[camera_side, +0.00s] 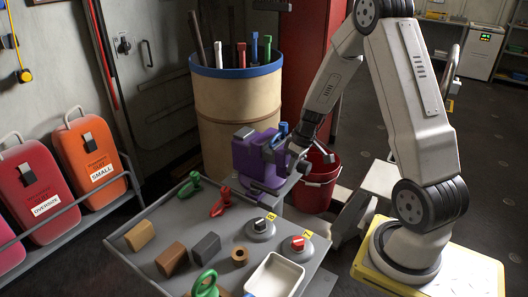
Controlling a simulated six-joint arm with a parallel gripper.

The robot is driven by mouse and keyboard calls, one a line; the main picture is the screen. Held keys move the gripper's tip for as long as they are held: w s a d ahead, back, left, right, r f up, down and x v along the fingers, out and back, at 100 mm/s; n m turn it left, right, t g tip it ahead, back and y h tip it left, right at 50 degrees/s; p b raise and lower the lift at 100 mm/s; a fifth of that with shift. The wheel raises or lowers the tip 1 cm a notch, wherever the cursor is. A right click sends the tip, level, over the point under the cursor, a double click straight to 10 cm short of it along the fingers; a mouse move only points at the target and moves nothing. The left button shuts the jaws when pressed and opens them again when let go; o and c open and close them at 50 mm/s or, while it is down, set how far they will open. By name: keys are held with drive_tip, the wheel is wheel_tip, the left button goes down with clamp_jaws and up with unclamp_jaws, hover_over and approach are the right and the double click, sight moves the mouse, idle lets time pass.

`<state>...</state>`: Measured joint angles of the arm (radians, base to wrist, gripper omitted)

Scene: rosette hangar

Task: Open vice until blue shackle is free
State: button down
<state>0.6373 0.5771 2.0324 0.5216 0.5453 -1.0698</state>
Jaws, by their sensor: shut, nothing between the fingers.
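The purple vice (254,160) stands at the far edge of the grey work table, beside the barrel. A small blue piece (283,129), apparently the blue shackle, shows at the top right of the vice. Whether the vice jaws still pinch it is too small to tell. My gripper (299,153) is at the right side of the vice, close to its screw end, and is shut. Its fingertips are small and partly lost against the vice's grey parts, so contact with the handle cannot be told.
Green (189,185) and red (221,203) shackles, several blocks, two round knobbed weights and a white tray (274,277) lie on the table (150,262). A tan barrel (238,113) stands behind. A red bucket (318,184) is right of the vice.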

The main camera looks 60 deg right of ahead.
drive_tip(key=shift+r, duration=0.15)
drive_tip(key=v, duration=1.3)
drive_tip(key=shift+d+r, duration=0.25)
drive_tip(key=shift+d, duration=0.05)
drive_tip(key=shift+s, duration=0.1)
drive_tip(key=a+h, duration=0.1)
drive_tip(key=s+a+t, duration=0.1)
drive_tip(key=a, duration=0.1)
drive_tip(key=s+a+t+h, duration=0.1)
drive_tip(key=a, duration=0.1)
drive_tip(key=shift+a+h, duration=0.1)
drive_tip(key=shift+h, duration=0.2)
drive_tip(key=shift+w+f, duration=0.1)
hover_over(304, 169)
drive_tip(key=w+a, duration=0.2)
drive_tip(key=a, duration=0.3)
drive_tip(key=shift+f, duration=4.55)
drive_tip(key=shift+w+d+f, duration=0.1)
drive_tip(key=shift+d+f, duration=0.1)
drive_tip(key=shift+f, duration=0.4)
drive_tip(key=shift+w+d+f, duration=0.1)
drive_tip(key=shift+d+f, duration=0.15)
drive_tip(key=shift+f, duration=0.35)
drive_tip(key=shift+w+d+f, duration=0.1)
drive_tip(key=shift+d+f, duration=0.1)
drive_tip(key=shift+f, duration=0.45)
